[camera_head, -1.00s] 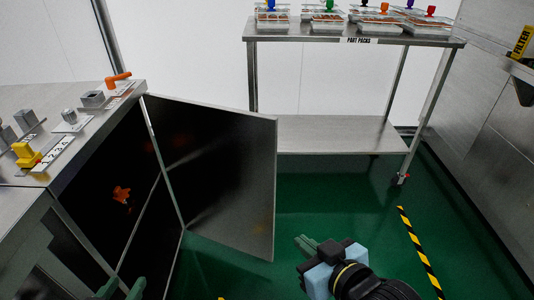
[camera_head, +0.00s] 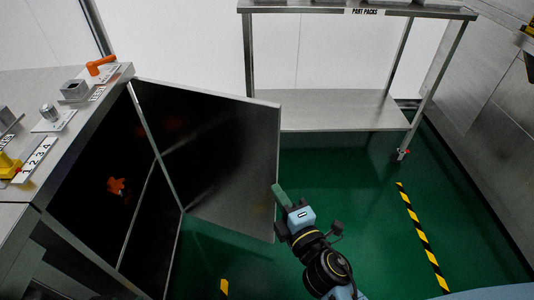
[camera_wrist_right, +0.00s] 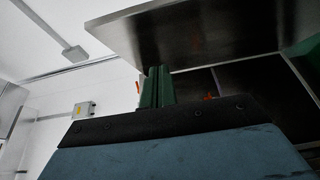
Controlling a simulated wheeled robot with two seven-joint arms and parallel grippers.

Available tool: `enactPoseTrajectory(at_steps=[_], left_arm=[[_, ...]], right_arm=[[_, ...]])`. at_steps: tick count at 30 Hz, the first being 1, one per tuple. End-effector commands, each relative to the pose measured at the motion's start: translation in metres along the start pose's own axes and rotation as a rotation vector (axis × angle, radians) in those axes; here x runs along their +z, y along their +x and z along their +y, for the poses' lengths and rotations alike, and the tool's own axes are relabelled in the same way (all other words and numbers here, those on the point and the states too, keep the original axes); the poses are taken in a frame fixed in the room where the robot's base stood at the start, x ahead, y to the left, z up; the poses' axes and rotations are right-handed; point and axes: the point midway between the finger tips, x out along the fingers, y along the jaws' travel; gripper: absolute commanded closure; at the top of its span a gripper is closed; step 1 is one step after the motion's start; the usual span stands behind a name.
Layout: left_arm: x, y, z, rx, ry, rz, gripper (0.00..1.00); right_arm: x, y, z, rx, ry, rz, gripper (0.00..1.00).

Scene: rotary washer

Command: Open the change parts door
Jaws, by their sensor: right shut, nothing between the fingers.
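The change parts door (camera_head: 215,150) is a dark metal panel hinged on the cabinet's right front edge. It stands swung out, and the dark cabinet inside (camera_head: 90,180) shows. My right gripper (camera_head: 279,192) has its green fingers together, empty, at the door's free right edge; I cannot tell whether they touch it. In the right wrist view, the shut fingers (camera_wrist_right: 157,87) point towards the lower edge of a panel (camera_wrist_right: 195,30), apparently the door. My left gripper is not in view.
The cabinet top (camera_head: 70,100) carries an orange handle (camera_head: 101,65), metal blocks and a yellow part (camera_head: 8,167). A steel part packs table (camera_head: 345,110) stands behind. Green floor (camera_head: 370,190) lies open to the right, with a yellow-black strip (camera_head: 420,240).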

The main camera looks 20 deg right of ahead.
Motion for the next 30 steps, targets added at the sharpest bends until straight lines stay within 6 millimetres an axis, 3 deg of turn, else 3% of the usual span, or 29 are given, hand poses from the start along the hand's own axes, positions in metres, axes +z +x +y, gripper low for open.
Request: enactPoseTrajectory(at_steps=[5,11,19,24,30], left_arm=[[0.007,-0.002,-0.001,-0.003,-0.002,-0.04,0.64],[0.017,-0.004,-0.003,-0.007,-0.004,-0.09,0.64],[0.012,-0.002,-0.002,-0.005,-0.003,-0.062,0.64],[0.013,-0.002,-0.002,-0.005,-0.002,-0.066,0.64],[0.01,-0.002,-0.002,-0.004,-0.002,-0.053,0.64]], right_arm=[[-0.001,0.019,0.001,0.003,-0.011,0.005,1.0],[0.0,0.056,0.001,0.004,-0.01,0.004,1.0],[0.002,0.104,0.001,0.002,-0.008,0.002,1.0],[0.02,0.119,0.0,0.001,-0.009,0.002,1.0],[0.028,0.126,0.0,0.0,-0.004,0.002,1.0]])
